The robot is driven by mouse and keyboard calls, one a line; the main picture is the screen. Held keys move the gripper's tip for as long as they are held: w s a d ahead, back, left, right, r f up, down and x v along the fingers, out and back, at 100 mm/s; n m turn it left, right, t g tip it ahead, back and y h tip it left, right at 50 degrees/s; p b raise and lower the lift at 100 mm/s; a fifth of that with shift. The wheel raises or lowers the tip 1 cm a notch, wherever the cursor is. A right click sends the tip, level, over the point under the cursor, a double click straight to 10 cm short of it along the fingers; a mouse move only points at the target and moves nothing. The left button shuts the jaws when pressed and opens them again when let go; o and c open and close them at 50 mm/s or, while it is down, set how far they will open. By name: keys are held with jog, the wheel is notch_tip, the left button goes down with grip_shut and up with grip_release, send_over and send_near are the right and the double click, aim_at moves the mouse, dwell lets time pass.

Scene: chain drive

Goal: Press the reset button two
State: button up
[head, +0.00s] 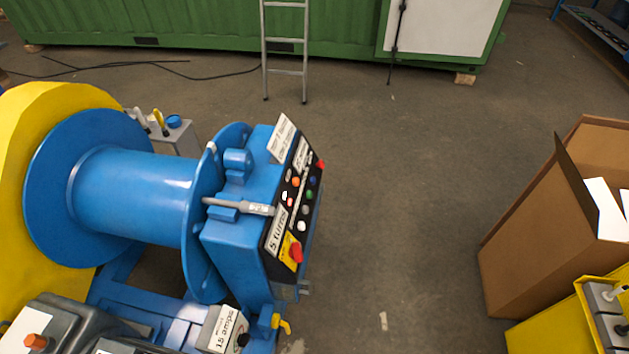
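A black control panel (292,203) sits on the sloped right face of a blue housing (232,238) beside a big blue drum (130,195). A larger red knob (296,252) stands on a yellow plate at the lower end. The button labels are too small to read, so I cannot tell which is reset button two. My gripper is not in view.
A grey lever (240,206) sticks out across the housing. A "5 turns" sign (277,230) is on the panel. An open cardboard box (535,240) stands at the right. The floor (410,190) between box and machine is clear. A ladder (286,45) leans at the back.

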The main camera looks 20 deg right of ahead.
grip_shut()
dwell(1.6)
